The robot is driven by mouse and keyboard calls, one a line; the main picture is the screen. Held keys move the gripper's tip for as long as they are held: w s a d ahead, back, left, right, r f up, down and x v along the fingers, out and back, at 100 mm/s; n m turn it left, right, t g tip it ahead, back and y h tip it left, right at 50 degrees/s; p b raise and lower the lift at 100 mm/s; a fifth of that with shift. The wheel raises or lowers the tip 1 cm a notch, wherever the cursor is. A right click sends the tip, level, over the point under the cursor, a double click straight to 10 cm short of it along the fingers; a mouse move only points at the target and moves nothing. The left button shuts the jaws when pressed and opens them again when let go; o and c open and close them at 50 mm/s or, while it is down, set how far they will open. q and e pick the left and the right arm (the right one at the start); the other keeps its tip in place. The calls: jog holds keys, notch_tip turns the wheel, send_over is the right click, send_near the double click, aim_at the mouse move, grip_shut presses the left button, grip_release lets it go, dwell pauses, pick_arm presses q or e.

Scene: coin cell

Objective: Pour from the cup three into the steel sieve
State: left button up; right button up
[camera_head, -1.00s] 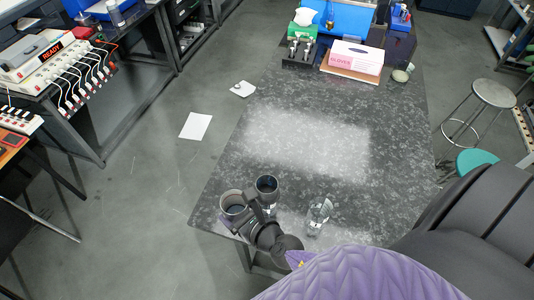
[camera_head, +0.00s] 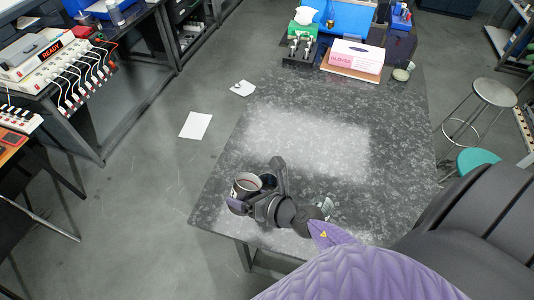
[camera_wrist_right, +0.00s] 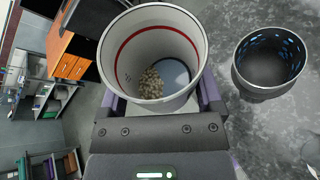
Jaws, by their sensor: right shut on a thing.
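A white cup with a red line inside its rim (camera_wrist_right: 150,45) is held in my right gripper (camera_head: 252,192). Pale brown granules lie gathered at its bottom in the right wrist view. The cup also shows in the head view (camera_head: 245,183), near the table's front left corner. The dark steel sieve (camera_wrist_right: 270,62), with a perforated wall showing blue, stands upright to the right of the cup in the wrist view, apart from it. In the head view the sieve (camera_head: 268,181) is partly hidden by my gripper. My left gripper is not in view.
A clear glass (camera_head: 328,203) stands right of the sieve, partly hidden by my right arm. A glove box (camera_head: 356,58) and a blue bin (camera_head: 347,18) are at the table's far end. The speckled table's middle (camera_head: 305,140) is clear.

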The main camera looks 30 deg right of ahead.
aim_at(256, 183)
jog(key=shift+w+d+r+m+y+b, duration=0.3)
jog(key=shift+d+r+m+y, duration=0.2)
jog(key=shift+d+m, duration=0.15)
jog(key=shift+d+r+m+y, duration=0.1)
jog(key=shift+r+m+y, duration=0.3)
jog(key=shift+m+y, duration=0.15)
jog(key=shift+d+r+m+y+b, duration=0.1)
jog(key=shift+r+m+y+b, duration=0.1)
jog(key=shift+r+m+y, duration=0.55)
jog(key=shift+r+m+y+b, duration=0.15)
jog(key=shift+r+m+y, duration=0.25)
jog(key=shift+m, duration=0.65)
dwell(1.0)
jog(key=shift+w+d+r+m+y+b, duration=0.2)
jog(key=shift+d+r+m+y+b, duration=0.15)
jog(key=shift+d+m, duration=0.2)
dwell(0.5)
jog(key=shift+w+d+r+m+y, duration=0.1)
jog(key=shift+d+r+m+y, duration=0.2)
jog(key=shift+m, duration=0.35)
jog(key=shift+d+r+m+y, duration=0.1)
jog(key=shift+r+m+y, duration=0.25)
jog(key=shift+m, duration=0.25)
dwell(1.2)
